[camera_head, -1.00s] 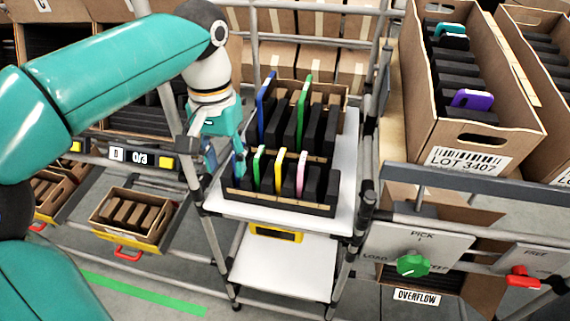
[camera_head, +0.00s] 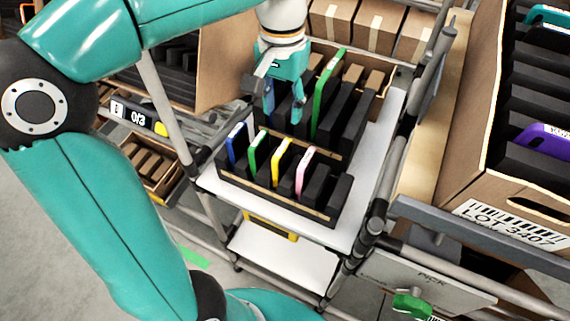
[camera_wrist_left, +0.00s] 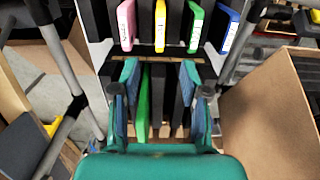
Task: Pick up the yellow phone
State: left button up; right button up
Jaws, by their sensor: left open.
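The yellow phone (camera_head: 281,160) stands upright in the front black rack (camera_head: 262,195), between a green phone (camera_head: 257,153) and a pink phone (camera_head: 304,170). It also shows at the top of the left wrist view (camera_wrist_left: 160,25). My left gripper (camera_head: 283,106) is open and empty over the back rack, behind the yellow phone and apart from it. In the left wrist view its fingers (camera_wrist_left: 159,75) are spread wide, with a tall green phone (camera_wrist_left: 143,105) standing between them in the picture. My right gripper is not in view.
A blue phone (camera_head: 236,145) stands at the front rack's left end. The tall green phone (camera_head: 326,90) and black dividers fill the back rack. Grey frame posts flank the white shelf (camera_head: 355,215). A large carton (camera_head: 480,190) with a purple phone (camera_head: 545,138) is at right.

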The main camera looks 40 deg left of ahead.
aim_at(282, 148)
pick_arm(q)
notch_tip(282, 148, down, 7)
jog(key=shift+s+f, duration=0.15)
jog(key=shift+f, duration=1.45)
jog(key=shift+s+f, duration=0.1)
jog(key=shift+f, duration=1.45)
grip_shut()
